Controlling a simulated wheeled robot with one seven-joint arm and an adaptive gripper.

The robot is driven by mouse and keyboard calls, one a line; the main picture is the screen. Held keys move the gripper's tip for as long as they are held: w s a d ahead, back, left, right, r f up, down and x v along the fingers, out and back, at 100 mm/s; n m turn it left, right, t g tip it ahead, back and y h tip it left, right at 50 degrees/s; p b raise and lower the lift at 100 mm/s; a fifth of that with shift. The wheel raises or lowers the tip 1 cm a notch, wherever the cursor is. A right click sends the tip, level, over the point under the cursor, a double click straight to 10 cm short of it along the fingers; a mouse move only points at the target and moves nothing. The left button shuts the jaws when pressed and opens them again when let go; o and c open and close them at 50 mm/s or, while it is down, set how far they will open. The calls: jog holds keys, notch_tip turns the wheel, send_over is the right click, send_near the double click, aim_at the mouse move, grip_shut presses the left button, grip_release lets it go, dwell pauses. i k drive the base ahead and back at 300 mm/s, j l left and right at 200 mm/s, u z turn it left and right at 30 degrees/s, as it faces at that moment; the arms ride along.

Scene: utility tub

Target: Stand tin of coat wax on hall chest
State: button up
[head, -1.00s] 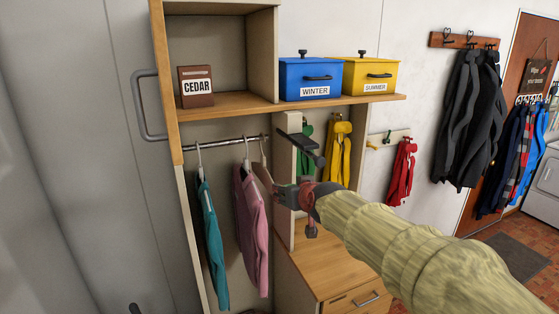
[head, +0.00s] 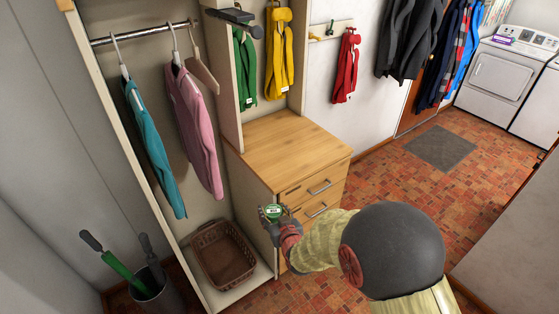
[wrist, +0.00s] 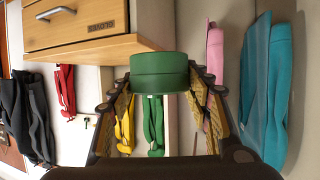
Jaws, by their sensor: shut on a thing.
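The tin of coat wax is a short round green tin (wrist: 159,73), clasped between the two fingers of my gripper (wrist: 160,100) in the wrist view. In the head view the tin (head: 273,212) shows its green labelled top at my gripper (head: 275,222). It is held in front of the hall chest (head: 285,145), near its left front corner and below the top's level. The hall chest has a bare light wood top and drawers with metal handles. Its drawer front also shows in the wrist view (wrist: 85,27).
A teal top (head: 152,145) and a pink top (head: 195,130) hang from the rail at left. A brown basket (head: 222,255) sits low beside the chest. Green and yellow scarves (head: 279,55) hang behind the chest top, by an upright panel (head: 226,80).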

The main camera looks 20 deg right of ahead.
aim_at(320, 147)
jog(key=i+z, duration=0.1)
jog(key=z, duration=1.4)
jog(key=i+j, duration=0.15)
jog(key=j, duration=0.2)
jog(key=i+j+z, duration=0.1)
jog(key=j, duration=0.2)
jog(key=i+j, duration=0.15)
jog(key=j, duration=0.2)
jog(key=i+j+z, duration=0.1)
jog(key=j, duration=0.25)
jog(key=i+j, duration=0.15)
jog(key=j, duration=0.2)
jog(key=l+z, duration=0.05)
